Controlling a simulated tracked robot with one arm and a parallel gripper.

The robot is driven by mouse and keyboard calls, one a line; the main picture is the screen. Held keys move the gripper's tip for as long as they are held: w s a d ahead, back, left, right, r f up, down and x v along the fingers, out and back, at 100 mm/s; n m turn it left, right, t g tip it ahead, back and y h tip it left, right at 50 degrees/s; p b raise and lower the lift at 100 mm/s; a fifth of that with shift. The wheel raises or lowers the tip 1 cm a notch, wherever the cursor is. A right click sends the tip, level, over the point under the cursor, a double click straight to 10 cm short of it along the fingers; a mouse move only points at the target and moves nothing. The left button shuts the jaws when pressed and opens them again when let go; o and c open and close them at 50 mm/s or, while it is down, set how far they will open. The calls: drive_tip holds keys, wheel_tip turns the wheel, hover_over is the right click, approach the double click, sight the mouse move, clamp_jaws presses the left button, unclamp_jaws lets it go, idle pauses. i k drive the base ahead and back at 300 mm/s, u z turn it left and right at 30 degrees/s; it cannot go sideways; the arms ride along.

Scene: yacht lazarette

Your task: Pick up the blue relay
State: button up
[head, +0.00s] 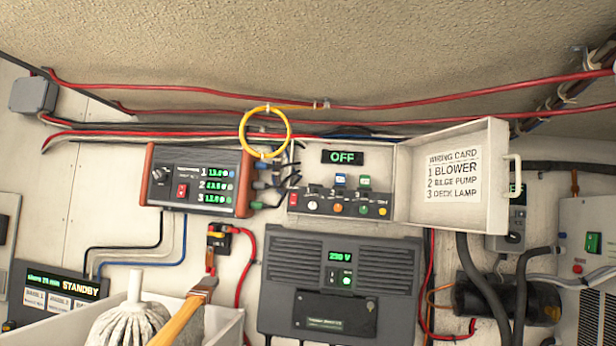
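A small blue relay (340,180) stands upright in the relay panel (305,201), in the upper middle of the head view. It has a pale label. A similar green relay (364,182) stands just to its right. The white box cover (408,190) hangs open to the right of the panel, with a wiring card (453,176) inside it. A black display above the relays reads OFF. My gripper does not show in this view.
A yellow ring (243,135) hangs left of the panel near several cables. A power supply (200,178) is at left and a grey 230 V unit (290,258) below. A mop head (128,325) and a wooden handle (184,318) stand in front at lower left.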

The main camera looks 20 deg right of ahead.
sight(340, 180)
drive_tip(key=u, duration=0.1)
drive_tip(key=k, duration=0.5)
drive_tip(key=u, duration=0.7)
drive_tip(key=i, duration=1.45)
drive_tip(key=z, duration=1.05)
drive_tip(key=i, duration=1.05)
drive_tip(key=z, duration=0.7)
